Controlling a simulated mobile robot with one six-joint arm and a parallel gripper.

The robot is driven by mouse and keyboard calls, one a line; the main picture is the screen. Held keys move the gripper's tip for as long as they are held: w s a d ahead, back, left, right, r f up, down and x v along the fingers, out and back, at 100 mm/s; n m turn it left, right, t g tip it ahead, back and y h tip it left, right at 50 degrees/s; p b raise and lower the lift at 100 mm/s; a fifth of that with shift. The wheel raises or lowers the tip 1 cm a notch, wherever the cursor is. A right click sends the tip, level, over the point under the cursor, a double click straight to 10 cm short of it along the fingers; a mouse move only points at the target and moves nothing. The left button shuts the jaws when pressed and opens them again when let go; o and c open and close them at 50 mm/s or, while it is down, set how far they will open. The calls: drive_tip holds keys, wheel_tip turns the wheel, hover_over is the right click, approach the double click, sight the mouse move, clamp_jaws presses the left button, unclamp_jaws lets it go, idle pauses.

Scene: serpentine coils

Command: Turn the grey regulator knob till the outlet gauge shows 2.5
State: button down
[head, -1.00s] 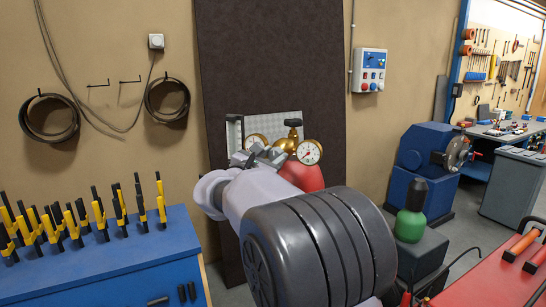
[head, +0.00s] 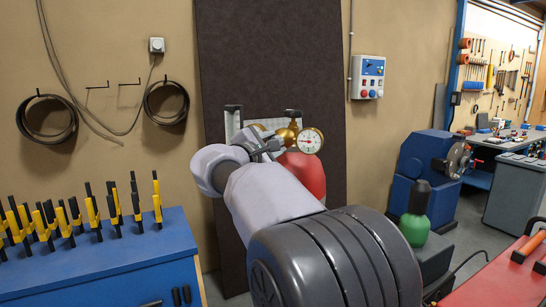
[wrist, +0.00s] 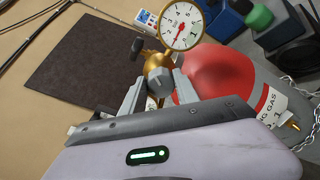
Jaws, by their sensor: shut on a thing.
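The grey regulator knob (wrist: 159,82) is in the middle of the wrist view, at the front of the brass regulator (wrist: 154,60). My gripper (wrist: 158,92) has one finger on each side of it and is shut on it. In the head view my gripper (head: 264,146) covers the knob. A white round gauge (wrist: 182,25) with a red needle stands on the regulator; it also shows in the head view (head: 310,140). Its needle points down in the wrist view; I cannot read an exact value. A second gauge (head: 258,127) is mostly hidden behind my gripper.
The red gas cylinder (wrist: 215,72) stands close beside my gripper, with a chain (wrist: 303,86) at its right. A dark panel (head: 270,60) is behind it. A blue bench with yellow-black tools (head: 100,245) is at left, a green bottle (head: 415,225) at right.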

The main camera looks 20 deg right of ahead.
drive_tip(key=shift+s+f+m+b, duration=0.1)
drive_tip(key=shift+f+m+b, duration=0.05)
drive_tip(key=shift+m+b, duration=3.25)
drive_tip(key=shift+m, duration=0.4)
drive_tip(key=c, duration=0.9)
unclamp_jaws()
drive_tip(key=v, duration=0.8)
drive_tip(key=p+v, duration=0.1)
drive_tip(key=v, duration=0.8)
drive_tip(key=shift+s+r, duration=0.2)
drive_tip(key=shift+s, duration=0.1)
